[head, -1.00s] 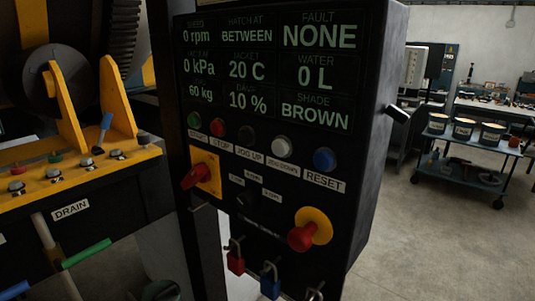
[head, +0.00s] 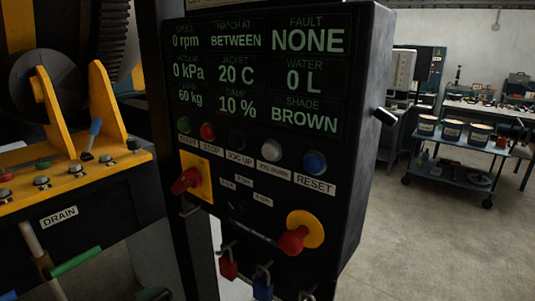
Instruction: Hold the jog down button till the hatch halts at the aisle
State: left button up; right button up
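The black control panel (head: 350,150) fills the middle of the head view. Its button row holds a green start button (head: 184,125), a red stop button (head: 208,131), a dark jog up button (head: 237,140), a white jog down button (head: 272,151) and a blue reset button (head: 314,163). The display (head: 262,75) reads HATCH AT BETWEEN, FAULT NONE, 0 rpm and 10 %. Nothing touches the jog down button. The hatch itself cannot be made out. Neither gripper is in view.
A red rotary switch (head: 186,181) and a red emergency stop knob (head: 293,240) stick out below the buttons, with padlocks (head: 228,264) underneath. Yellow machinery (head: 105,105) stands at the left. A cart with tins (head: 455,169) stands on open floor (head: 425,245) at the right.

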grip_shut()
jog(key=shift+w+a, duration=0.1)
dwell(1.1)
